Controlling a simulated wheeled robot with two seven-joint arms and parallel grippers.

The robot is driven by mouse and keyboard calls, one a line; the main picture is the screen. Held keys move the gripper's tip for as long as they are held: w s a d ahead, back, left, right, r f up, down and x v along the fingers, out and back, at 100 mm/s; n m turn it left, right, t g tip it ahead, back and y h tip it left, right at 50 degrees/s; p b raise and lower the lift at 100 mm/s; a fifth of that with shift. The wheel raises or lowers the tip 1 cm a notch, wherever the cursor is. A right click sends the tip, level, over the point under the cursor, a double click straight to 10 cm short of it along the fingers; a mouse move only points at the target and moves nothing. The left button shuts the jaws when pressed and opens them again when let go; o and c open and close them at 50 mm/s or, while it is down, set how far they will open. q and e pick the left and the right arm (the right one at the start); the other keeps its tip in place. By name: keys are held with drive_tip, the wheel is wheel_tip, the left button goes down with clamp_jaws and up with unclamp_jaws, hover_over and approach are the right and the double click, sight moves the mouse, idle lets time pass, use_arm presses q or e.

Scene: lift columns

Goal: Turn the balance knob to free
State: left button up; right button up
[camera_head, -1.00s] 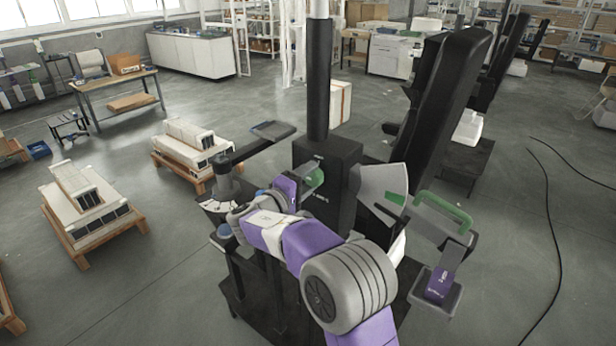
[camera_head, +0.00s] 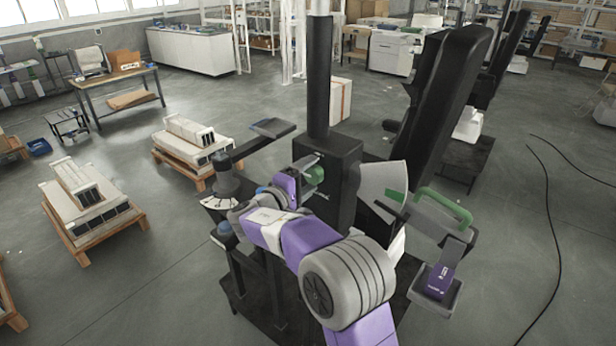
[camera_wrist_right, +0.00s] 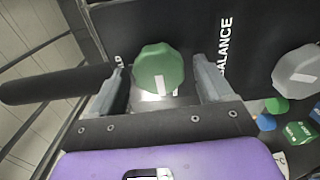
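The green knob (camera_wrist_right: 158,68) with a white pointer mark sits on a black panel beside the word BALANCE, in the right wrist view. Its pointer mark faces the gripper palm. In the head view the green knob (camera_head: 314,175) is on the black box (camera_head: 345,165) at the foot of the black column. My right gripper (camera_wrist_right: 163,82) is open, with one finger on each side of the knob and narrow gaps showing. It also shows at the box in the head view (camera_head: 308,168), partly hiding the panel. My left gripper is not in view.
A grey knob (camera_wrist_right: 298,70) stands right of the lettering. A black bar (camera_wrist_right: 55,84) lies left of the gripper. In the head view, a padded black column (camera_head: 445,110) and a green handle (camera_head: 445,205) stand right of the box. Loaded pallets (camera_head: 90,215) are on the floor at left.

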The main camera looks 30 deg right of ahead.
drive_tip(key=v, duration=0.7)
drive_tip(key=shift+a, duration=0.3)
drive_tip(key=shift+s+f, duration=0.1)
wheel_tip(320, 180, down, 15)
drive_tip(key=n+g+y, duration=0.2)
drive_tip(key=n+y, duration=0.1)
drive_tip(key=y, duration=0.2)
drive_tip(key=s+a+f+g+y, duration=0.2)
drive_tip(key=s+a+f+y, duration=0.3)
drive_tip(key=f, duration=0.6)
drive_tip(key=s+a+f+g+y, duration=0.1)
drive_tip(key=s+f+g+y, duration=0.15)
drive_tip(key=s+f, duration=0.65)
drive_tip(key=s+a+f+m+y, duration=0.8)
drive_tip(key=s+a+f+m, duration=0.2)
drive_tip(key=s+a+f, duration=0.2)
wheel_tip(320, 180, down, 3)
drive_tip(key=shift+s+r+m, duration=0.15)
drive_tip(key=shift+s+m, duration=0.15)
drive_tip(key=shift+s, duration=0.85)
